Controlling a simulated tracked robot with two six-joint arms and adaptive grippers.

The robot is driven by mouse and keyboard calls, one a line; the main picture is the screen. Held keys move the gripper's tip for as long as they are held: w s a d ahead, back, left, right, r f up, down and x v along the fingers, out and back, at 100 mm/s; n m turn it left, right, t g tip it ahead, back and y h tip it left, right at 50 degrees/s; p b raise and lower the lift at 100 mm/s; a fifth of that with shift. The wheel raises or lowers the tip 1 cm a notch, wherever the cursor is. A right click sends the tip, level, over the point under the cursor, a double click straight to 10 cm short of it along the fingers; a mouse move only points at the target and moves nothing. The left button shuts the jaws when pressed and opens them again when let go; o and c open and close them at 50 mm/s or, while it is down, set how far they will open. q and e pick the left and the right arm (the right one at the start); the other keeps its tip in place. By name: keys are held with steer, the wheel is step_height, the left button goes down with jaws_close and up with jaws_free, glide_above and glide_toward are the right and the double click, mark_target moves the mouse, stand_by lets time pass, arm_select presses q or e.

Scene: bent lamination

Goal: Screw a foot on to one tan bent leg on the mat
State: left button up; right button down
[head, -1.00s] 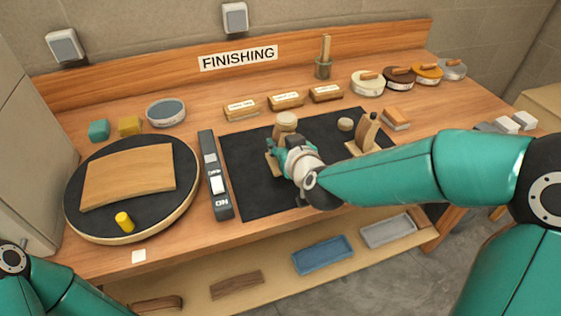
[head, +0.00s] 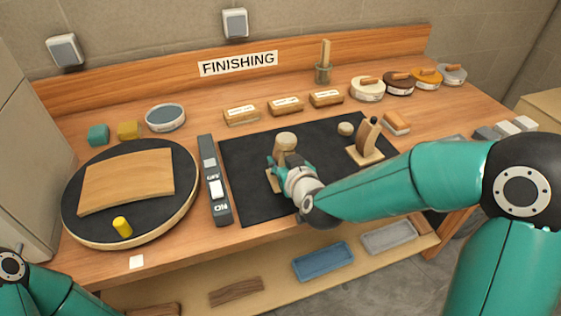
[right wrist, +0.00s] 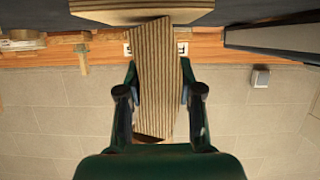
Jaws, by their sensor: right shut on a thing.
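My right gripper (head: 281,168) is over the mat (head: 240,200). In the right wrist view the fingers (right wrist: 160,100) are shut on a tan laminated bent leg (right wrist: 152,75), one finger on each side. A wider wooden piece (right wrist: 140,12) meets it at the top of that view. In the head view a pale round foot (head: 286,139) shows just above the gripper, at the leg's upper end. I cannot tell how it is seated. A pale base (head: 273,182) shows beside the gripper. A loose round foot (head: 345,128) lies on the mat. My left gripper is not in view.
Another stand (head: 365,155) with a brown-faced leg is at the mat's right. A round turntable (head: 75,215) with a curved panel stands at left. Several labelled blocks and round tins line the back.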

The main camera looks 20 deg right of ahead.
steer(key=c, duration=0.7)
jaws_free()
steer(key=shift+c, duration=0.2)
steer(key=shift+r, duration=0.1)
steer(key=b+v, duration=0.2)
steer(key=v, duration=1)
